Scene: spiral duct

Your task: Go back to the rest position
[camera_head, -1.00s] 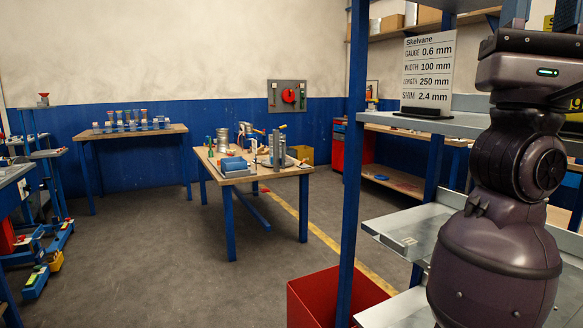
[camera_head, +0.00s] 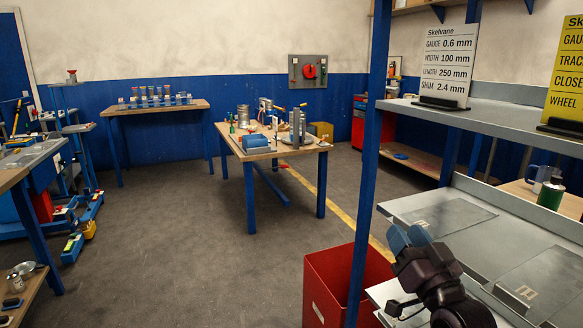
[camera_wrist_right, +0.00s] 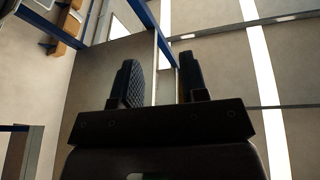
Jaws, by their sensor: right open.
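My right gripper (camera_head: 408,240) shows at the lower right of the head view, with blue fingertips, beside the blue shelf post and over the lower grey shelf. In the right wrist view its two dark fingers (camera_wrist_right: 160,85) stand apart with nothing between them. The wrist camera faces up toward the ceiling and its light strips. My left gripper is in neither view.
A grey shelf rack (camera_head: 500,118) with a blue post (camera_head: 367,150) stands at the right and holds a Skelvane sign (camera_head: 447,62) and a yellow sign (camera_head: 568,75). A red bin (camera_head: 335,285) stands below. A workbench (camera_head: 285,150) stands further back. The floor at centre left is clear.

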